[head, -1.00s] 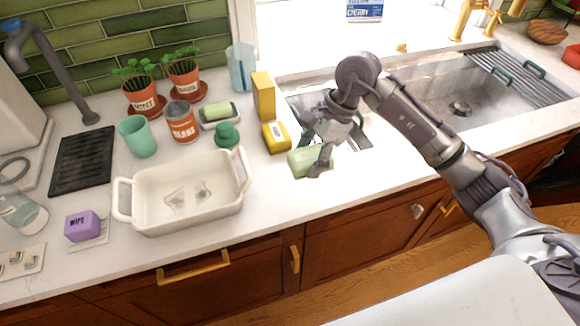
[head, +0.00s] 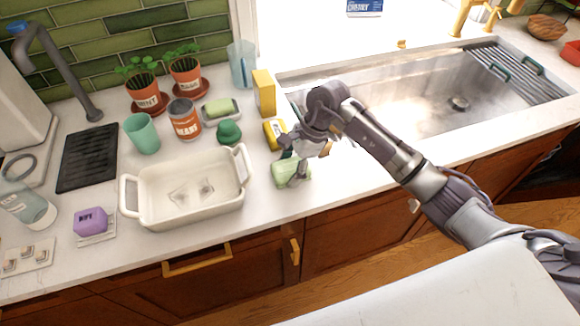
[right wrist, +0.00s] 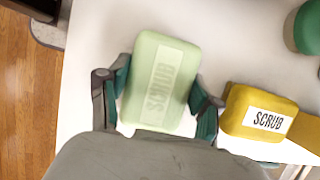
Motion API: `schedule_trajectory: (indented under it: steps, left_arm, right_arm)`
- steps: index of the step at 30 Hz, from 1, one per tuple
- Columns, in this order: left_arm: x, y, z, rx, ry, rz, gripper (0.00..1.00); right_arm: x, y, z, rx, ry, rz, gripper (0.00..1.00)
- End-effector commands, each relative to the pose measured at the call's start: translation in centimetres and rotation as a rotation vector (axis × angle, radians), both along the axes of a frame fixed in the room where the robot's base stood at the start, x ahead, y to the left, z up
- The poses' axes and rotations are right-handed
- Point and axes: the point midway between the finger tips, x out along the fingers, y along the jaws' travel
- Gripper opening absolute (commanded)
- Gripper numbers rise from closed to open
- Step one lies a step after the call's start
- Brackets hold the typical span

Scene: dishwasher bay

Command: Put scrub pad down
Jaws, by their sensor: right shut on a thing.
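The pale green scrub pad (head: 284,174), a rounded block, is over the counter just right of the white baking dish. Its "SCRUB" label shows in the right wrist view (right wrist: 158,82). My right gripper (head: 299,168) is shut on it, one finger on each side. I cannot tell whether the pad touches the counter or hangs just above it. A yellow sponge (head: 274,133), also labelled "SCRUB" in the right wrist view (right wrist: 258,112), lies behind the pad and apart from it. My left gripper is not in view.
The white baking dish (head: 186,215) stands close left of the pad. A green knobbed object (head: 229,132) and a yellow box (head: 264,93) are behind. The steel sink (head: 420,105) is to the right. The counter's front edge is near; bare counter (head: 345,178) lies right of the pad.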

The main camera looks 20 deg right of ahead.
Motion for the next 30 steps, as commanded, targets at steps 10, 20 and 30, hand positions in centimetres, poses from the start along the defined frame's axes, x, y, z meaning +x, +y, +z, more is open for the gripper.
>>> schedule_trajectory:
  steps: [10,20,30]
  left_arm:
    - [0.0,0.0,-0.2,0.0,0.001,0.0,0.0]
    - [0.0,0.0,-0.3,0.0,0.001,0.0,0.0]
    - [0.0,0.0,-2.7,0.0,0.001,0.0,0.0]
  right_arm:
    - [0.0,0.0,-0.1,0.0,0.0,0.0,0.89]
    - [0.1,-0.3,0.7,-0.001,-0.004,0.001,0.89]
    - [0.2,-3.1,7.0,-0.002,-0.005,0.0,0.89]
